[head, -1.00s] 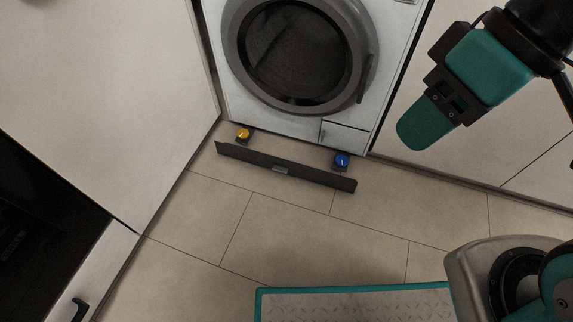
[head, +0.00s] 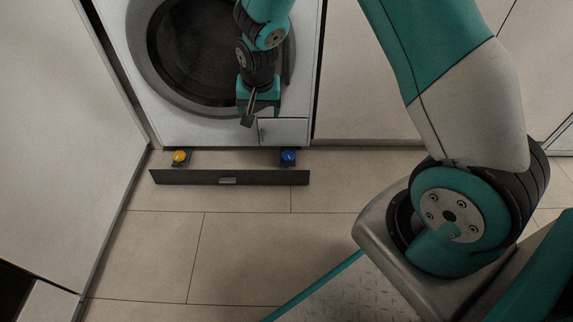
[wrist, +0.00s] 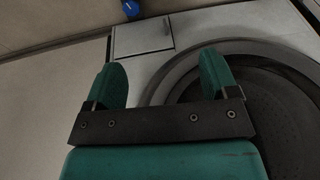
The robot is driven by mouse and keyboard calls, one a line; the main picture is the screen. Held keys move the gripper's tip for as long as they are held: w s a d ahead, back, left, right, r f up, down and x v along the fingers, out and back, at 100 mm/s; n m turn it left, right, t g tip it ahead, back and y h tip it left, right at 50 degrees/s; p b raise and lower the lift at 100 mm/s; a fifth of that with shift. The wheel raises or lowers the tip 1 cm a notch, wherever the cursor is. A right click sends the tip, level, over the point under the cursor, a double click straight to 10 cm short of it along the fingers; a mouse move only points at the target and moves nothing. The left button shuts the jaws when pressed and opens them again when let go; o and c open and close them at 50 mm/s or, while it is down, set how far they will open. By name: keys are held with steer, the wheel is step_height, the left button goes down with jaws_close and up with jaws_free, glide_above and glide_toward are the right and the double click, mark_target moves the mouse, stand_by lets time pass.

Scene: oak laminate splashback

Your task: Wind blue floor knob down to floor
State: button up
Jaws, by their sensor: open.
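The blue floor knob (head: 288,156) sits low at the front right of the washing machine, just behind a dark plinth strip. It also shows at the top of the wrist view (wrist: 131,8), beyond my fingertips. My gripper (head: 258,112) is in front of the lower right of the machine's door, above and a little left of the blue knob. In the wrist view its two green fingers (wrist: 165,75) are spread with nothing between them. Whether the knob's foot touches the floor cannot be told.
A yellow knob (head: 180,157) sits at the machine's front left. The dark strip (head: 250,178) stands on the floor before both knobs. The washing machine (head: 190,130) has a small flap (head: 284,131) at lower right. Tiled floor in front is clear.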

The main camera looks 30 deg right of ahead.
mark_target(287, 156)
steer(key=w+d+f+m+h+b, duration=0.1)
steer(key=d+f+b, duration=0.3)
steer(key=f, duration=0.6)
steer(key=w+d+f+m+h+b, duration=0.1)
steer(key=w+d+f+b, duration=0.2)
steer(key=f, duration=0.8)
steer(key=w+d+f+m+b, duration=0.1)
steer(key=w+d+f+b, duration=0.2)
steer(key=d+f+b, duration=0.3)
step_height(287, 156, down, 5)
steer(key=shift+d+f+h+b, duration=0.15)
steer(key=shift+h+b, duration=0.2)
steer(key=shift+h, duration=0.05)
steer(key=c, duration=0.9)
steer(key=shift+c, duration=0.2)
